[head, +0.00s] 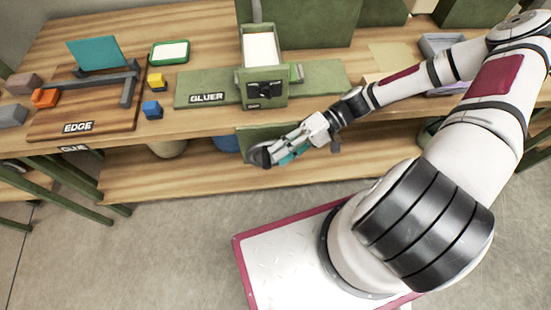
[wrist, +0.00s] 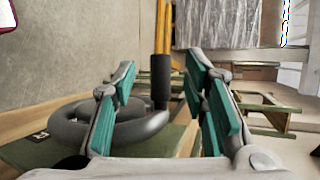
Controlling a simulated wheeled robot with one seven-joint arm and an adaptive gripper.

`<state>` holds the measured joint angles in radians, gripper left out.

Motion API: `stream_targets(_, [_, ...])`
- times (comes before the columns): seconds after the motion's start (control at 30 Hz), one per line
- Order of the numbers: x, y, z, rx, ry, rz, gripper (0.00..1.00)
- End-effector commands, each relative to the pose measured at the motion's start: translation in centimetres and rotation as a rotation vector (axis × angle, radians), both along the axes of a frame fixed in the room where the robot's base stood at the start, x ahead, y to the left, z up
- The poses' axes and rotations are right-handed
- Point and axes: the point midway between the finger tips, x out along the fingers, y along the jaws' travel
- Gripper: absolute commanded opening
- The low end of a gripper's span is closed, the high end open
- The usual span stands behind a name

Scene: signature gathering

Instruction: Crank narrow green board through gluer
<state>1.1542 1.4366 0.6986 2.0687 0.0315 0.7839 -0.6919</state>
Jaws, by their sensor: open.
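The gluer (head: 264,88) is a green box with a hopper on a long flat green base, labelled GLUER, on the wooden bench. Below it, at the bench front, a grey crank wheel (head: 259,156) sits by a green panel. My gripper (head: 275,152) is at this wheel. In the wrist view, the wheel (wrist: 88,128) with its upright black handle (wrist: 160,80) shows; the handle is between the open, teal-padded fingers of my gripper (wrist: 160,64), with gaps at both sides. I cannot clearly tell a narrow green board from the gluer's green base.
An EDGE fixture (head: 100,108) with a teal piece (head: 96,53) stands left. Yellow (head: 157,81) and blue (head: 152,109) blocks and a green-rimmed tray (head: 170,52) lie nearby. A lower shelf (head: 190,180) runs beneath the bench.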

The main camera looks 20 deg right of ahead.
Motion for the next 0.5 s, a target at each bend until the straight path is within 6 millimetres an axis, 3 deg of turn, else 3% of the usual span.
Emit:
stream_targets(0.2, [0.6, -2.9, 1.0, -0.001, 0.0, -0.001, 0.4])
stream_targets(0.5, [0.8, -3.8, 1.4, 0.001, 0.001, 0.0, 0.4])
